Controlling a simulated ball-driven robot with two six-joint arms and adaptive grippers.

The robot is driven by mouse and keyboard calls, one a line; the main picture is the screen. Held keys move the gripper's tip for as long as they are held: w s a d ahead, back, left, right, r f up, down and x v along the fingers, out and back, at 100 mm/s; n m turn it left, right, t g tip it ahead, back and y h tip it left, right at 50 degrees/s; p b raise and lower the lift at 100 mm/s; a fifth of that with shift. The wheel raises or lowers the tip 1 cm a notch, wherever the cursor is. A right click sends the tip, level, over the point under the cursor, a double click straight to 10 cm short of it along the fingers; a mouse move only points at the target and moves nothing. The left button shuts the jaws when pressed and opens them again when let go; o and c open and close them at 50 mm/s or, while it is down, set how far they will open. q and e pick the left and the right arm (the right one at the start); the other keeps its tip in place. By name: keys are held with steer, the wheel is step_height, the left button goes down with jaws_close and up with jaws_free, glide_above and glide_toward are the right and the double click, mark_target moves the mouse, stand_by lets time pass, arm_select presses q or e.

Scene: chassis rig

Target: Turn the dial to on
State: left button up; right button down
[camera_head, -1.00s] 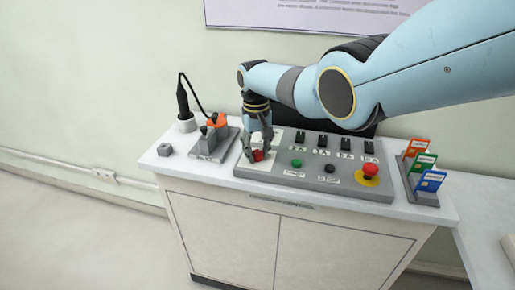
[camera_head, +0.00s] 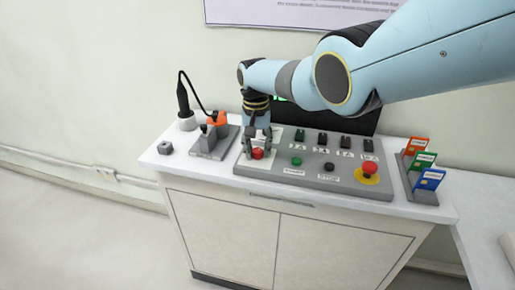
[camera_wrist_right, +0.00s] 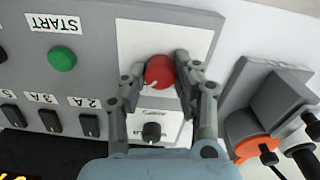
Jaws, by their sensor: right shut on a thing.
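The dial is a red round knob (camera_head: 257,154) on a white plate at the left end of the grey control panel (camera_head: 340,186). In the right wrist view the dial (camera_wrist_right: 159,71) shows a small pale mark on its rim, toward the bottom left of the picture. My right gripper (camera_head: 259,148) points down at it. Its two fingers are shut on the dial, one on each side, as the right wrist view also shows (camera_wrist_right: 160,76). Any on/off lettering is too small or hidden to read. My left gripper is not in view.
A small dark switch (camera_wrist_right: 151,131) sits beside the dial. The panel also bears a green start button (camera_head: 296,162), a black stop button (camera_head: 329,167), a red emergency button (camera_head: 369,168) and several black switches. A card rack (camera_head: 424,190) stands right, a soldering-iron-like tool (camera_head: 183,98) left.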

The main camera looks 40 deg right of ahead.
mark_target(256, 150)
steer(key=c, duration=1)
jaws_free()
step_height(256, 150, up, 12)
steer(key=shift+w+a+r, duration=0.1)
steer(key=shift+w+a, duration=0.05)
